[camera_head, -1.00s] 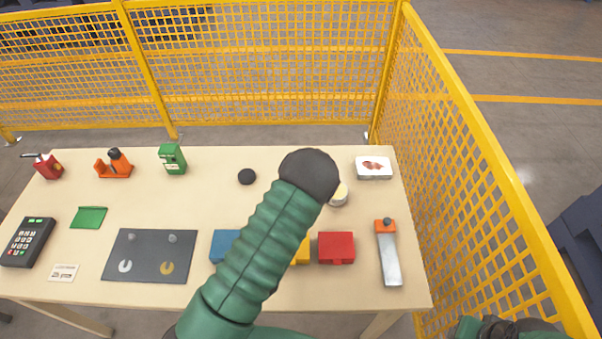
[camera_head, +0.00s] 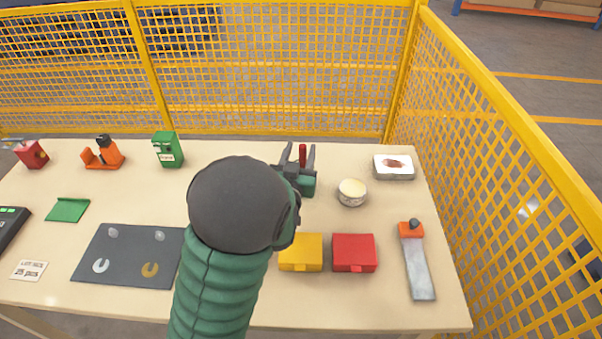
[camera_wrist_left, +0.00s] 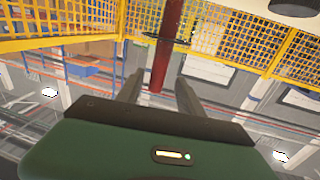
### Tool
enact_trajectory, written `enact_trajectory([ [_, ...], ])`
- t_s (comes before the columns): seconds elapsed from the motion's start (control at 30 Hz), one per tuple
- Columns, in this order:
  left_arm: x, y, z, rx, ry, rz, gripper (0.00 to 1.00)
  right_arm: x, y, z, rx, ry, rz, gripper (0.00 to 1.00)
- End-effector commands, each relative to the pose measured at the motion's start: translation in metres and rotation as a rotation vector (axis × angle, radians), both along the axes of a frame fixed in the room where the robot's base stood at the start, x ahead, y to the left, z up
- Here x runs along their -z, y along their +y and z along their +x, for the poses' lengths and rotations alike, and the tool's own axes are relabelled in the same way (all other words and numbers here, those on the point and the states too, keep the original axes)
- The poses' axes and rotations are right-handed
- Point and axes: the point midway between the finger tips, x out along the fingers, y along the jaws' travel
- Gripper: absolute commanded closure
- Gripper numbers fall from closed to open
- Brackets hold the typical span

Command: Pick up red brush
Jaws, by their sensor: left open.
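The red brush (camera_head: 302,154) shows in the head view as a short upright red handle near the back of the table. In the left wrist view its red shaft (camera_wrist_left: 166,48) stands between the two fingers, with a dark ring around it or behind it. My left gripper (camera_head: 298,163) is open, with one finger on each side of the handle. I cannot tell whether either finger touches it. It also shows in the left wrist view (camera_wrist_left: 158,92). The lower part of the brush is hidden. My right gripper is not in view.
A round cream-topped tin (camera_head: 351,192) stands right of the gripper, with a white box (camera_head: 393,166) behind it. Yellow (camera_head: 301,252) and red (camera_head: 354,253) boxes are nearer. An orange-handled scraper (camera_head: 417,265) lies at right. A yellow mesh fence (camera_head: 290,70) borders the table.

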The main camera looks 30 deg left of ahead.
Motion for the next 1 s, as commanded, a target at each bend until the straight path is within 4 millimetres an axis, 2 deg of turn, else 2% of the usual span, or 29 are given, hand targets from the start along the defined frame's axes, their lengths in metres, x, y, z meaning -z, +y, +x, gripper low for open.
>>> enact_trajectory([
  [0.2, 0.000, 0.014, 0.035, 0.000, 0.000, 0.002, 0.56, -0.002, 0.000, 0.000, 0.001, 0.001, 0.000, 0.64],
  [0.3, 0.001, 0.018, 0.042, 0.000, 0.000, 0.001, 0.56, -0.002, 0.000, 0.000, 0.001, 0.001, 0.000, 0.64],
  [0.47, 0.001, 0.018, 0.041, 0.000, 0.000, 0.000, 0.56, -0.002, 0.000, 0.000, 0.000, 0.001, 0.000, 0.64],
  [0.57, 0.001, 0.018, 0.041, 0.000, 0.000, 0.000, 0.67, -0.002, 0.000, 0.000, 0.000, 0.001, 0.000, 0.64],
  [0.8, 0.001, 0.018, 0.042, 0.000, 0.000, 0.000, 0.98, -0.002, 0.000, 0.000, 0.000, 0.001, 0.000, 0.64],
  [1.0, 0.001, 0.017, 0.041, 0.000, 0.000, 0.000, 1.00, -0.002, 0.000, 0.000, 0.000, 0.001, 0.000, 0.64],
])
